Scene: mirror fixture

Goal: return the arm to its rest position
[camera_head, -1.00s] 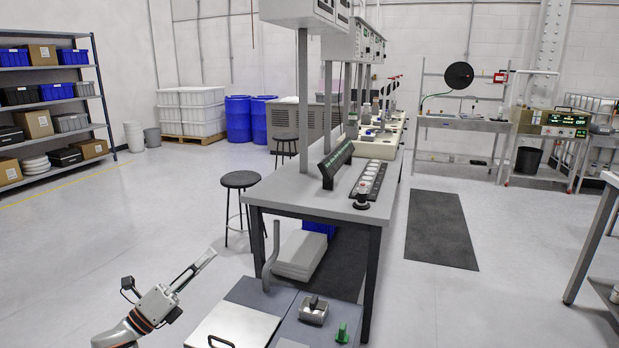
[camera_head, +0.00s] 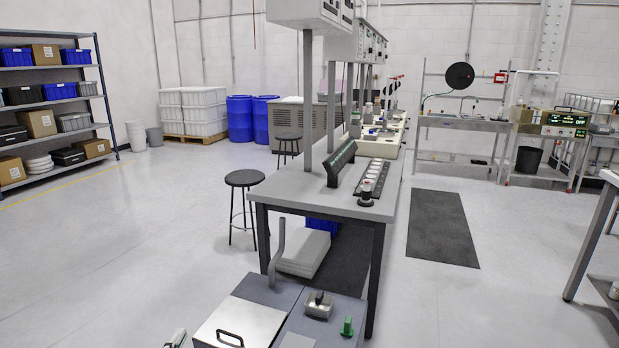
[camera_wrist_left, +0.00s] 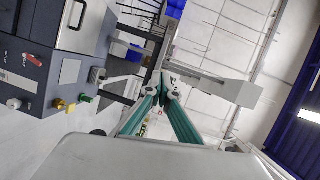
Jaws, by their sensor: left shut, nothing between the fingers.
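My left gripper (camera_head: 177,338) shows only as a small tip at the bottom edge of the head view, left of the grey machine. The rest of the arm is out of that picture. In the left wrist view its teal fingers (camera_wrist_left: 163,88) come together at the tips, shut with nothing between them. My right gripper is not in view.
A grey machine with a silver lid (camera_head: 236,326), a bent pipe and a green knob (camera_head: 347,326) stands at the front. Behind it is a workbench (camera_head: 330,200) with a black stool (camera_head: 244,179) beside it. The floor on the left is clear.

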